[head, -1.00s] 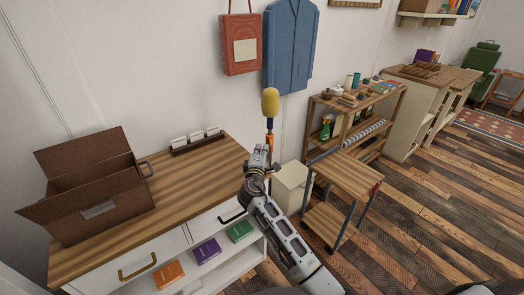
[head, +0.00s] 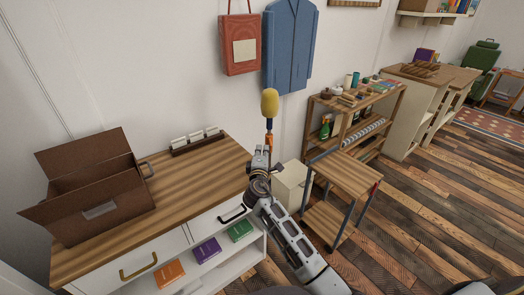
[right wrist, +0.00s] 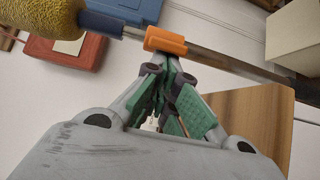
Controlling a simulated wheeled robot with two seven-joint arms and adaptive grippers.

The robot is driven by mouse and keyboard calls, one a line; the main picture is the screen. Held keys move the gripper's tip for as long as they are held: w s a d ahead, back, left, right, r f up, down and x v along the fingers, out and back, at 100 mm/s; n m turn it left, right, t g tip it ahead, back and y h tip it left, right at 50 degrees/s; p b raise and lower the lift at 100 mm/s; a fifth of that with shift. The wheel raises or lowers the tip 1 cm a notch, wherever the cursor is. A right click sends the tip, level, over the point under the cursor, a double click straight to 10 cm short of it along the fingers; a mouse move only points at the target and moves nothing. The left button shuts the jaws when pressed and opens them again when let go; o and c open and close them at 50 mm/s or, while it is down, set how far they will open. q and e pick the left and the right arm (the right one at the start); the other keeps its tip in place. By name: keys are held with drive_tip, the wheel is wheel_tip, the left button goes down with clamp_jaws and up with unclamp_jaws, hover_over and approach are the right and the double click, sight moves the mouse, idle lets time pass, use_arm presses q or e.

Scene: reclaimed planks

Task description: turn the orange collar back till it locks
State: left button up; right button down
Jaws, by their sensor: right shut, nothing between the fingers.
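A pole with a yellow fluffy head (head: 270,103) stands upright near the wall at the right end of the wooden-topped cabinet. Its orange collar (head: 268,140) sits just below a dark blue sleeve; the collar (right wrist: 165,41) also shows in the right wrist view, around the grey metal pole (right wrist: 225,62). My right gripper (head: 262,153) is just below the collar in the head view. In the right wrist view its green-padded fingers (right wrist: 168,68) are shut and empty, with tips close to the collar; I cannot tell whether they touch. My left gripper is not in view.
The cabinet top (head: 195,180) carries an open brown box (head: 95,200) and a small rack (head: 197,140). A white bin (head: 291,186) stands behind my right forearm. A wooden cart (head: 345,175) stands to the right. The plank floor farther right is clear.

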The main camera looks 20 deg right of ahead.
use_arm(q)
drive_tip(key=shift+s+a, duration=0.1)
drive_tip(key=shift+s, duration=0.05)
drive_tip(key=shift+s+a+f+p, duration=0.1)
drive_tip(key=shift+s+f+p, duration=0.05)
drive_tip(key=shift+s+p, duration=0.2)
use_arm(e)
drive_tip(key=shift+d+y, duration=0.15)
drive_tip(key=shift+y, duration=0.15)
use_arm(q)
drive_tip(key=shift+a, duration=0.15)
use_arm(e)
drive_tip(key=shift+s+d+n+y, duration=0.1)
drive_tip(key=shift+s+n+y, duration=0.05)
drive_tip(key=shift+n+y, duration=0.2)
